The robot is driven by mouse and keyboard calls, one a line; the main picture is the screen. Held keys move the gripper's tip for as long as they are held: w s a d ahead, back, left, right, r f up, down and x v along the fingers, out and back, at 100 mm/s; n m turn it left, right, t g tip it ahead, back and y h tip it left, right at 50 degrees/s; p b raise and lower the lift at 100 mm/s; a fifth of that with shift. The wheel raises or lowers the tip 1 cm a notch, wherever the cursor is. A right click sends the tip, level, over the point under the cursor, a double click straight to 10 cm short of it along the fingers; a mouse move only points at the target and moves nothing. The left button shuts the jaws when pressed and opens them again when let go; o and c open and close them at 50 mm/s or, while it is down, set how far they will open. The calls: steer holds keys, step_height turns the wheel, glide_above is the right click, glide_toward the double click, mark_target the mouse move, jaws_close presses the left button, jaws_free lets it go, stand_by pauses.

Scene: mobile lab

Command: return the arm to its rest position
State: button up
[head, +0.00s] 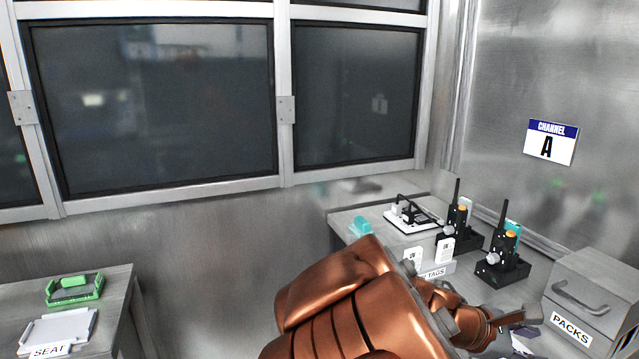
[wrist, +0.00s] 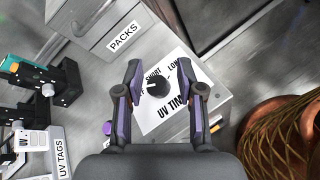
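My copper-coloured arm (head: 350,310) reaches across the lower middle of the head view toward the bench at the right. My gripper (wrist: 163,68) is open in the wrist view, its two dark fingers with purple sides spread apart and nothing held. Between and below the fingers is a black knob (wrist: 158,86) on a white UV timer label (wrist: 172,108) marked SHORT and LONG. The fingers are on either side of the knob in the picture; I see no clear contact. In the head view the gripper end is small and partly hidden by the arm.
The PACKS drawer box (head: 590,300) stands at the right. Two radios in black chargers (head: 503,270), a UV TAGS holder (head: 436,271) and a white power strip (head: 408,217) crowd the bench. A side table (head: 110,300) stands at the left, with open floor between.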

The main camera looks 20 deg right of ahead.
steer(key=s+a+f+m+y, duration=0.3)
steer(key=a+y, duration=0.1)
steer(key=a, duration=0.6)
steer(key=s+a+f+m+y+b, duration=0.1)
steer(key=s+a+f+m+y, duration=0.2)
steer(key=a, duration=0.7)
steer(key=s+a+f+m+y, duration=0.2)
steer(key=a+f+m+y, duration=0.15)
steer(key=a+y, duration=0.45)
step_height(320, 180, down, 9)
steer(key=w+a+h+b, duration=0.2)
steer(key=b, duration=0.7)
step_height(320, 180, up, 25)
steer(key=s+t+p, duration=0.1)
steer(key=p, duration=2.2)
steer(key=shift+s+d+t+p, duration=0.15)
steer(key=shift+d+t+p, duration=0.1)
steer(key=shift+t+p, duration=0.1)
